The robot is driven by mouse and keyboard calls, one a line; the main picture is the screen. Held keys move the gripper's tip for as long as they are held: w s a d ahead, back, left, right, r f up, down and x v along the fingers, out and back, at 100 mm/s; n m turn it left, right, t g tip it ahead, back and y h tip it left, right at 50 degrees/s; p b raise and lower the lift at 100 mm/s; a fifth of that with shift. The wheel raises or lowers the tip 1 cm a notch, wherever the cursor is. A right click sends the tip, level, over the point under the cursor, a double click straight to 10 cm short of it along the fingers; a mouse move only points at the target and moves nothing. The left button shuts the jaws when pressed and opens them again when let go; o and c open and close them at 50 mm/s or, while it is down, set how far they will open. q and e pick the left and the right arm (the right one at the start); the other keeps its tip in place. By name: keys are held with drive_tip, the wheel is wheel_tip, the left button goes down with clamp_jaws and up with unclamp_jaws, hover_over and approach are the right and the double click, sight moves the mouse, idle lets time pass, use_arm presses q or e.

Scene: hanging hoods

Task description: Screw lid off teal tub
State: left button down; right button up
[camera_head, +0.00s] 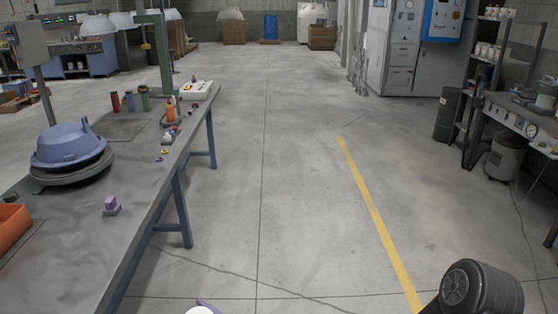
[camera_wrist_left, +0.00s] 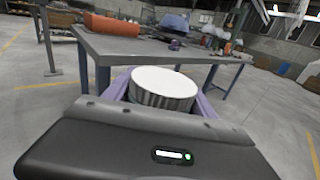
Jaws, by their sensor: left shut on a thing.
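My left gripper (camera_wrist_left: 165,88) has purple fingers on both sides of a round lid (camera_wrist_left: 164,83) with a flat white top and ribbed grey sides. The fingers are shut on it. In the head view only the tips of my left gripper (camera_head: 203,306) and a sliver of white show at the bottom edge, over the floor beside the table. My right gripper is out of view; only a dark part of my right arm shows at bottom right.
A grey table (camera_head: 70,250) with blue legs stands at left. On it are a blue hood-shaped thing (camera_head: 68,145), an orange bin (camera_head: 12,228), a small purple piece (camera_head: 111,206) and several bottles. The floor right of the table is open, with a yellow line (camera_head: 375,215).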

use_arm(q)
drive_tip(key=shift+d, duration=0.1)
idle(0.5)
drive_tip(key=w+d+f+m+t+h, duration=0.2)
drive_tip(key=d+m+t+h, duration=0.4)
drive_tip(key=d, duration=0.9)
drive_tip(key=m+h, duration=0.2)
drive_tip(key=h, duration=0.2)
drive_tip(key=shift+d+h, duration=0.15)
drive_tip(key=shift+h, duration=0.15)
